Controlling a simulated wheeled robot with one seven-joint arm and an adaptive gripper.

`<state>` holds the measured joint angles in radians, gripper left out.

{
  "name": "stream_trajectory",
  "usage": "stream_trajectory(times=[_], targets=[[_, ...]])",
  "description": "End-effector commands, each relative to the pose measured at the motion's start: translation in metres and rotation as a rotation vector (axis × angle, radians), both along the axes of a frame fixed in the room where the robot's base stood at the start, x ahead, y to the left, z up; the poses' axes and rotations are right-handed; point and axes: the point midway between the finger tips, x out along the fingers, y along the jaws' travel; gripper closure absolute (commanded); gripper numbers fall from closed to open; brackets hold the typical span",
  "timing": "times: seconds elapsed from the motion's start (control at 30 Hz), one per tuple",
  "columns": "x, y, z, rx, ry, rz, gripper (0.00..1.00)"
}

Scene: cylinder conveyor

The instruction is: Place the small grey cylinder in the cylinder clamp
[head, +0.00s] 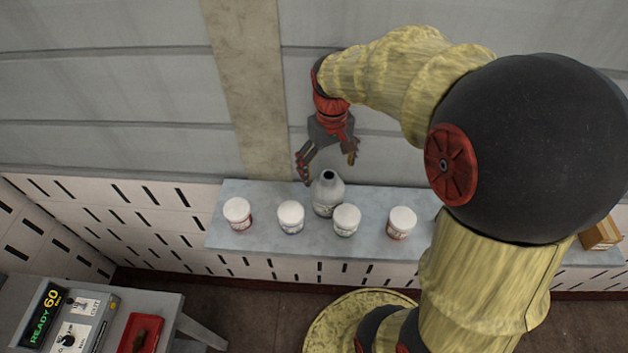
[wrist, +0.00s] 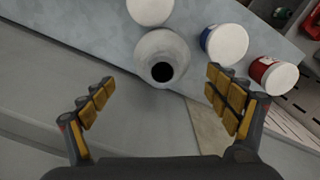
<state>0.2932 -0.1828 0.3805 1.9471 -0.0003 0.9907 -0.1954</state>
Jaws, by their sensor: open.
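The small grey cylinder (head: 328,194), a grey bottle shape with a dark round opening on top, stands upright on the grey shelf among white-lidded tubs. It also shows in the wrist view (wrist: 163,45), beyond and between my finger pads. My gripper (head: 328,170) is open and empty, pointing down just above and behind the cylinder in the head view. In the wrist view my gripper (wrist: 162,103) has its two yellow-padded fingers wide apart, with nothing between them. I cannot make out a cylinder clamp in either view.
Several white-lidded tubs stand close by, including a blue-banded one (wrist: 226,43) and a red-banded one (wrist: 272,74). The shelf (head: 260,198) backs onto a grey wall. A control panel reading READY 60 (head: 45,313) and a red tray (head: 140,333) are at lower left. A cardboard box (head: 601,235) is at right.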

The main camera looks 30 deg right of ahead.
Motion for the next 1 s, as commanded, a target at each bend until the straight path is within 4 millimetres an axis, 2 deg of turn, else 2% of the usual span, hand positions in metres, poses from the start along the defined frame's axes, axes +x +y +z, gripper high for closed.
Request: stream_trajectory(times=[0.17, 0.43, 0.7, 1.0], targets=[[-0.003, 0.001, -0.009, 0.003, 0.009, 0.027, 0.12], [-0.005, 0.001, -0.036, 0.003, 0.009, 0.027, 0.12], [-0.009, 0.001, -0.072, 0.003, 0.009, 0.027, 0.12], [-0.008, 0.001, -0.079, 0.001, 0.006, 0.026, 0.12]])
